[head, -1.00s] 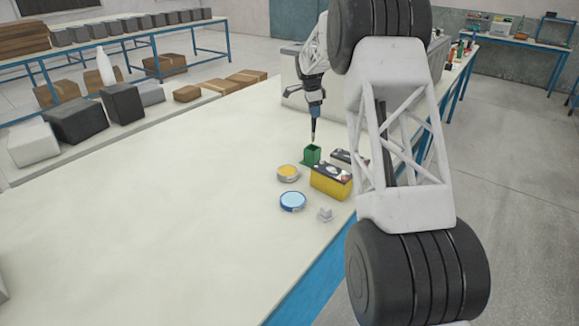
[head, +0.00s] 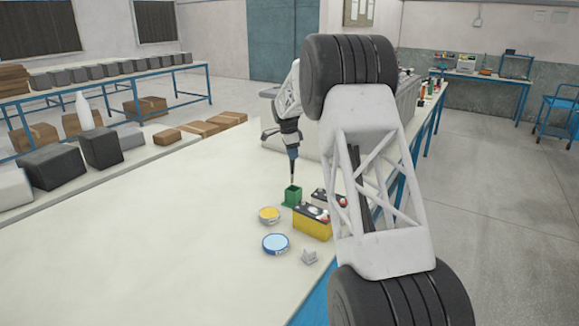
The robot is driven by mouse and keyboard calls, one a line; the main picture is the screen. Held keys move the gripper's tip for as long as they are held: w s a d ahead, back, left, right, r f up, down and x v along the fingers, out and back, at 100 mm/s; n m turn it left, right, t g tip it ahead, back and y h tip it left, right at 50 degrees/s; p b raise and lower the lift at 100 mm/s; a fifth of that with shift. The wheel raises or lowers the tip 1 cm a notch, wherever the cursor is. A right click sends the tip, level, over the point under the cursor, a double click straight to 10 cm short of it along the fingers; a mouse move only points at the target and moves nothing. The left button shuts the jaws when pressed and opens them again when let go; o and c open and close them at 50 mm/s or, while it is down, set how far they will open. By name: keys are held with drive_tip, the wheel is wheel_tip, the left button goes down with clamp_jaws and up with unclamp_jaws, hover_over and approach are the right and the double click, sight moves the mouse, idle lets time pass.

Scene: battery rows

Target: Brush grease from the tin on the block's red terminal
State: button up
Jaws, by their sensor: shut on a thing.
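My gripper (head: 292,153) is shut on a thin dark brush (head: 292,172) that points down. The brush's lower end is at or just above the mouth of a green square holder (head: 292,197); I cannot tell whether it is inside. A round tin with yellow contents (head: 268,215) and a round blue tin (head: 275,244) stand to the left of the block. I cannot tell which holds grease.
A second dark-topped block (head: 324,197) stands behind the yellow one, partly hidden by my arm. A small grey piece (head: 309,257) lies near the table's right edge. The pale table (head: 160,240) is clear at left. Dark boxes (head: 101,147) stand on its far left side.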

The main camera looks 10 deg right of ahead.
drive_tip(key=s+a, duration=0.8)
drive_tip(key=a, duration=0.3)
drive_tip(key=shift+s+a, duration=0.2)
drive_tip(key=shift+s, duration=0.15)
drive_tip(key=shift+f, duration=0.1)
drive_tip(key=shift+f, duration=0.2)
drive_tip(key=shift+f, duration=3.5)
idle(0.5)
drive_tip(key=shift+r, duration=0.1)
wheel_tip(320, 180, up, 7)
idle(1.2)
drive_tip(key=shift+r, duration=0.1)
idle(0.5)
